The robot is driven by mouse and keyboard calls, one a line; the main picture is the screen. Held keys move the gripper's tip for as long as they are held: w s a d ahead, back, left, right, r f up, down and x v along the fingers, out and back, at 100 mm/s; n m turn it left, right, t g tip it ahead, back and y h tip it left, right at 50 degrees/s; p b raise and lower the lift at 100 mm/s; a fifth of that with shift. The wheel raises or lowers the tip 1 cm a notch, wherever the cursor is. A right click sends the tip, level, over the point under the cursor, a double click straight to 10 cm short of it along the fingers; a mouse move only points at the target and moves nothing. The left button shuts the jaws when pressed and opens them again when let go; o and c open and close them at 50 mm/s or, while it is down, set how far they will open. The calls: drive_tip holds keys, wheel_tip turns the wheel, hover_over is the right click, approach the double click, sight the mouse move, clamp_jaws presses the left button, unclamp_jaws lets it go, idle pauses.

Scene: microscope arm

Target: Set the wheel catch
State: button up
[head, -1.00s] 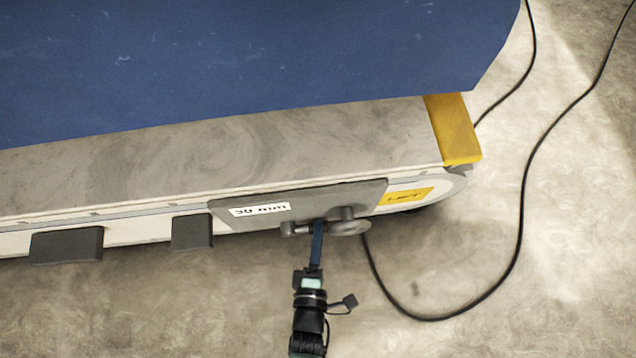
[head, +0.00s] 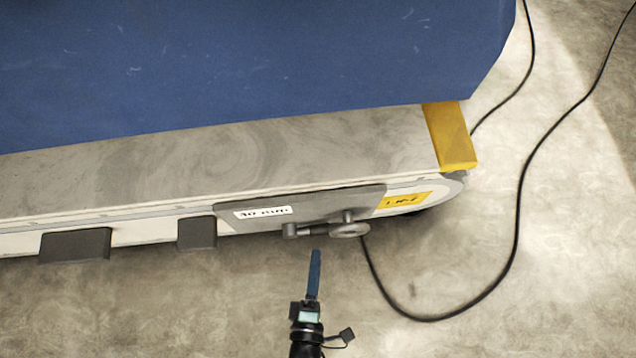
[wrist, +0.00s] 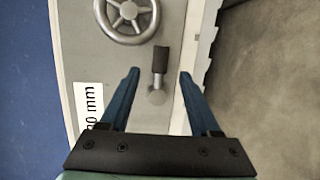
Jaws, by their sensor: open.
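The catch is a short lever with a dark grip (wrist: 160,60) and a round grey pivot (wrist: 157,95), on a grey panel (wrist: 172,20). In the wrist view its grip points away from me, beside the spoked handwheel (wrist: 128,15). In the head view the lever (head: 312,231) lies along the panel, its grip end towards the handwheel (head: 350,230). My gripper (wrist: 159,74) is open and empty; its blue fingers appear on either side of the lever in the wrist view. In the head view my gripper (head: 315,252) stands clear, just short of the lever.
A white label (wrist: 90,105) reading 30 mm is on the panel. A yellow label (head: 404,200) and yellow end block (head: 450,137) are at the right end. Dark blocks (head: 75,245) jut from the side. A black cable (head: 517,220) lies on the floor at right.

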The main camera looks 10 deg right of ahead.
drive_tip(key=p+v, duration=0.1)
drive_tip(key=v, duration=0.5)
drive_tip(key=shift+s, duration=0.3)
